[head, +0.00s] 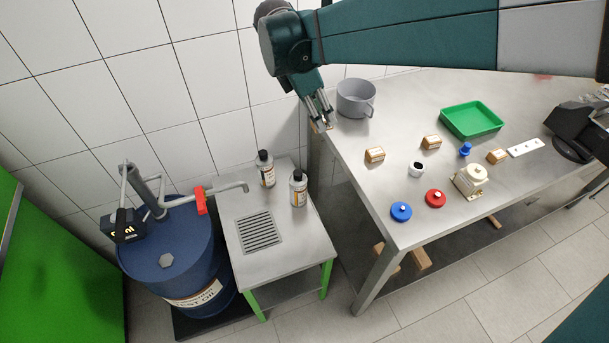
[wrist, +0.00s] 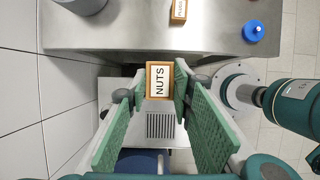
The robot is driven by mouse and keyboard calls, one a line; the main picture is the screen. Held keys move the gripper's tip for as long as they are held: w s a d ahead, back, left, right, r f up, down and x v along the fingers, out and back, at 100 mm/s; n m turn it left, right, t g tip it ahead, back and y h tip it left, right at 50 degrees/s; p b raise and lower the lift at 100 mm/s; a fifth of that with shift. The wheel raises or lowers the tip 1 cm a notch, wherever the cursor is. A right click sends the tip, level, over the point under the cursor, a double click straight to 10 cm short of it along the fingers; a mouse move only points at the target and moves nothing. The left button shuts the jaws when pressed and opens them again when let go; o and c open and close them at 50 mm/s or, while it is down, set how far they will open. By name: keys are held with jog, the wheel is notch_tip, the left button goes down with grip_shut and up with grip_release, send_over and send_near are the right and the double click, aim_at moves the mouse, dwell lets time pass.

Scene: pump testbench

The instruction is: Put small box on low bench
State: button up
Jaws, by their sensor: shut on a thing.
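My gripper (head: 321,122) is shut on a small wooden box with a white label reading NUTS (wrist: 160,80). The wrist view shows the box between both green finger pads (wrist: 155,92). In the head view the gripper is at the left edge of the high table, and the box is mostly hidden. The low bench (head: 288,242) stands left of and below the table. It has a metal top with a dark grate (head: 259,231) and green legs. In the wrist view the grate (wrist: 160,125) shows below the box.
Two bottles (head: 265,169) (head: 298,189) stand at the back of the low bench; its front right is clear. A blue drum (head: 180,255) with a pump stands left. The high table (head: 345,165) carries a grey pot (head: 356,98), small boxes (head: 375,155) and a green tray (head: 471,119).

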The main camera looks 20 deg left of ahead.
jog(key=s+a+f+b, duration=0.1)
jog(key=s+a+b, duration=0.1)
jog(key=s, duration=0.7)
notch_tip(320, 180, down, 32)
jog(key=shift+f, duration=0.15)
jog(key=shift+f, duration=0.15)
dwell(0.3)
jog(key=shift+f+b, duration=0.75)
jog(key=shift+f, duration=2.25)
jog(key=shift+f+b, duration=0.4)
jog(key=shift+f, duration=1.45)
jog(key=shift+f, duration=0.2)
